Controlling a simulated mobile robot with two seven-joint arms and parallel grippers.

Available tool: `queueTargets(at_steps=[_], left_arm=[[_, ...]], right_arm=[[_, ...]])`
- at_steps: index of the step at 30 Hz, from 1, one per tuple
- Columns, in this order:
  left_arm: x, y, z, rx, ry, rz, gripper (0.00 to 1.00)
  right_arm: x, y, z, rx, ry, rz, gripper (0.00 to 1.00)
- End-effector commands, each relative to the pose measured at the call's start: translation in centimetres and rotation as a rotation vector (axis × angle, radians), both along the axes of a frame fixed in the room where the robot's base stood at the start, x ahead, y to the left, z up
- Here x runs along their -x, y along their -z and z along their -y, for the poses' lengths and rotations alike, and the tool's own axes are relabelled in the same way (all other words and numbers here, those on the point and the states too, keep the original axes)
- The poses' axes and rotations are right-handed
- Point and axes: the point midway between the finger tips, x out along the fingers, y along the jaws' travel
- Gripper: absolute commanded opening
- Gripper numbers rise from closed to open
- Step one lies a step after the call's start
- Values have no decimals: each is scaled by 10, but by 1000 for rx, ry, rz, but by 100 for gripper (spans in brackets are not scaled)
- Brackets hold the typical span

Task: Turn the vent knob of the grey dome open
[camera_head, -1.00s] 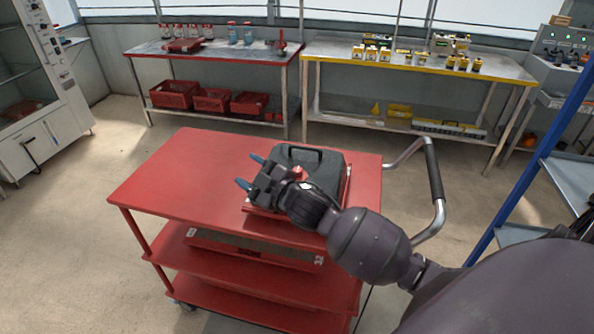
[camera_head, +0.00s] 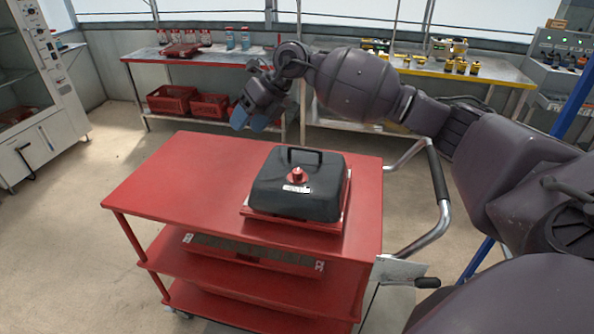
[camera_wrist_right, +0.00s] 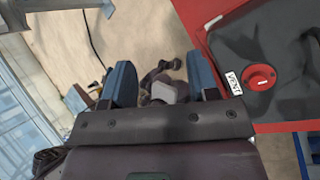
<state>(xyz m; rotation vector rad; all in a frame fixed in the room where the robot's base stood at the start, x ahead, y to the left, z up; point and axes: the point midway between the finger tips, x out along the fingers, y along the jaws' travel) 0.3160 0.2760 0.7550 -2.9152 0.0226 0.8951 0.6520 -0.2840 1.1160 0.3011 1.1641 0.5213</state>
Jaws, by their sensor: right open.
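The dark grey dome (camera_head: 268,195) sits on a red tray (camera_head: 285,219) on top of a red trolley (camera_head: 165,185). It has a black handle on top. Its red vent knob (camera_head: 297,175) faces the front, above a small white label (camera_head: 296,188). In the right wrist view the knob (camera_wrist_right: 259,77) is at the right, beside the label reading VENT (camera_wrist_right: 233,84). My right gripper (camera_head: 249,121) is open and empty, raised beyond the dome and to its left, clear of it. Its blue fingers (camera_wrist_right: 162,80) are spread in the wrist view. My left gripper is out of view.
A red-edged bench (camera_head: 137,57) with red crates beneath stands behind at left. A yellow-edged bench (camera_head: 510,76) with small yellow containers stands at back right. The trolley's push handle (camera_head: 437,185) curves at its right. The trolley top left of the dome is clear.

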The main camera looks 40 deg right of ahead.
Motion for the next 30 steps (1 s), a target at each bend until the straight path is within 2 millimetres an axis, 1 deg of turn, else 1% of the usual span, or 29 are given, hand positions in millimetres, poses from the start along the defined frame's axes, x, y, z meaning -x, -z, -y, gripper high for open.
queueTargets(at_steps=[1, 3, 6, 10, 12, 15, 17, 20, 23, 30], left_arm=[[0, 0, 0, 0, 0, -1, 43], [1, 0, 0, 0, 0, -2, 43], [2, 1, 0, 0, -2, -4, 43], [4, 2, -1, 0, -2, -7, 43], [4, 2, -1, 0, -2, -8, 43], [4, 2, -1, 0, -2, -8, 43], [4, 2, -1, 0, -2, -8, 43], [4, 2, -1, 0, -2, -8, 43], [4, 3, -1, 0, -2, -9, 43], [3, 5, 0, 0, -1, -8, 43]], right_arm=[[4, 13, 20, 97, 27, -54, 54], [10, 28, 43, 222, 65, -128, 54], [20, 39, 70, 370, 121, -221, 54], [32, 44, 92, 495, 183, -312, 54], [38, 44, 97, 528, 201, -349, 54], [43, 45, 100, 543, 218, -383, 54], [43, 47, 100, 541, 227, -388, 54], [43, 56, 99, 539, 228, -389, 54], [43, 70, 99, 539, 227, -391, 54], [43, 112, 99, 536, 227, -390, 54]])
